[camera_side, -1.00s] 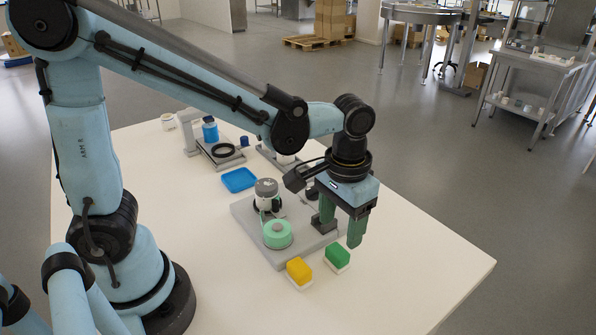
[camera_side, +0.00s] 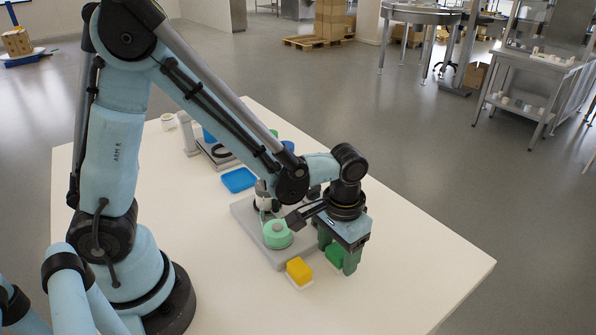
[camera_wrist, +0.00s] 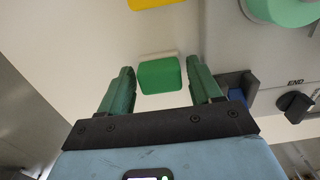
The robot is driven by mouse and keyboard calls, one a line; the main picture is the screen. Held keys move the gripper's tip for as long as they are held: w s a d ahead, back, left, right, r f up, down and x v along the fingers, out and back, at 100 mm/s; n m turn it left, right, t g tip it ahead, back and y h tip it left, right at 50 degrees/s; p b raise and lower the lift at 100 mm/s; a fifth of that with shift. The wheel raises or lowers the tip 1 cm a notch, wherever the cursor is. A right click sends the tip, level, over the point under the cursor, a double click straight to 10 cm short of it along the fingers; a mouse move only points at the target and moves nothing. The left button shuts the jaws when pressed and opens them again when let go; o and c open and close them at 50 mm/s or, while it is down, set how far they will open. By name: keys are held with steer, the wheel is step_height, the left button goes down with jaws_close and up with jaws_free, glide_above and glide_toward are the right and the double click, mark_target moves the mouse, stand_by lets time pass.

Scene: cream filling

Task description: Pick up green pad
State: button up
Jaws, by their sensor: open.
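The green pad (camera_wrist: 160,75) shows in the wrist view just ahead of and between the two green fingers of my gripper (camera_wrist: 164,82). Bare table shows between the pad and the left finger, and a gap shows on the right side too. In the side view the green pad (camera_side: 334,254) is partly hidden behind the fingers of my gripper (camera_side: 338,256), which point down at it. My gripper is open and holds nothing. Whether the fingertips reach down to the table is hard to tell.
A yellow pad (camera_side: 299,269) sits on a white base to the left of the green pad. A grey machine base plate (camera_side: 270,245) with a mint-green round part (camera_side: 278,234) stands close behind. A blue tray (camera_side: 239,180) lies farther back. The table front right is clear.

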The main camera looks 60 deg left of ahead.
mark_target(337, 254)
steer(key=shift+c, duration=0.2)
steer(key=c, duration=0.8)
steer(key=shift+o, duration=0.2)
steer(key=shift+r, duration=0.1)
steer(key=shift+r, duration=0.45)
steer(key=r, duration=0.3)
steer(key=shift+s+d+r, duration=0.25)
steer(key=shift+s, duration=0.05)
steer(key=s+d+r, duration=0.6)
steer(key=s+d, duration=0.1)
steer(key=s, duration=0.1)
steer(key=shift+d+r, duration=0.15)
steer(key=shift+r, duration=0.05)
